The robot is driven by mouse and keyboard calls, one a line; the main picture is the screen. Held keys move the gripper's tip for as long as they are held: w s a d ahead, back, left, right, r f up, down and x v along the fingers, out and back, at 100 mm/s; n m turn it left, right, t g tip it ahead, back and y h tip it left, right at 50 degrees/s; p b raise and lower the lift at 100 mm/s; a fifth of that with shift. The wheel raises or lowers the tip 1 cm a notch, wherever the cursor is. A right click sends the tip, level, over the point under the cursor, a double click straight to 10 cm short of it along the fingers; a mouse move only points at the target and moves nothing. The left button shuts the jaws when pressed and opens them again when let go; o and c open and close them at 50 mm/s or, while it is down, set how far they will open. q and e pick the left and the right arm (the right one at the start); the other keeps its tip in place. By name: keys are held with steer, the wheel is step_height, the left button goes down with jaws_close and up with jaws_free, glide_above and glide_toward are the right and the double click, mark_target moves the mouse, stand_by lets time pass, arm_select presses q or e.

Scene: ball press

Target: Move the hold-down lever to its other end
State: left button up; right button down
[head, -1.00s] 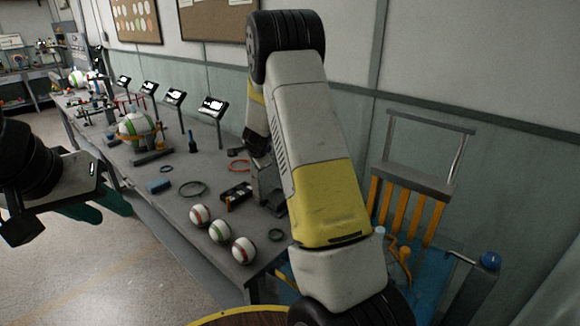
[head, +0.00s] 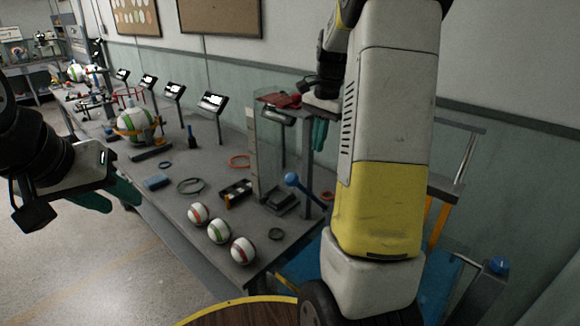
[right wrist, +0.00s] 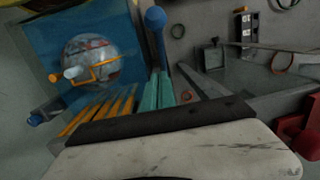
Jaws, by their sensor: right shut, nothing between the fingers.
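A lever with a blue ball end (head: 291,179) and a blue rod stands at the right end of the bench in the head view, leaning to the left. The blue ball (right wrist: 155,17) also shows at the top of the right wrist view. I take it for the hold-down lever. My right gripper (head: 319,143) hangs above and behind it, teal fingers shut and empty. In the right wrist view the shut fingertips (right wrist: 158,78) appear beside the rod; contact cannot be told. My left gripper (head: 108,198) is at the left; its jaw opening is unclear.
A clear panel (head: 268,150) and a post with a red part (head: 280,99) stand near my right gripper. Striped balls (head: 219,231) line the bench's front edge. Another blue knob (head: 499,265) is at the lower right. An orange handle (right wrist: 92,68) shows in the right wrist view.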

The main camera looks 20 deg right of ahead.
steer(key=a+f, duration=0.1)
steer(key=f, duration=0.2)
steer(key=a+f, duration=0.1)
steer(key=f, duration=0.2)
steer(key=a+f, duration=0.1)
steer(key=f, duration=0.2)
steer(key=shift+s+a, duration=0.2)
steer(key=shift+s, duration=0.1)
steer(key=shift+a+f, duration=0.15)
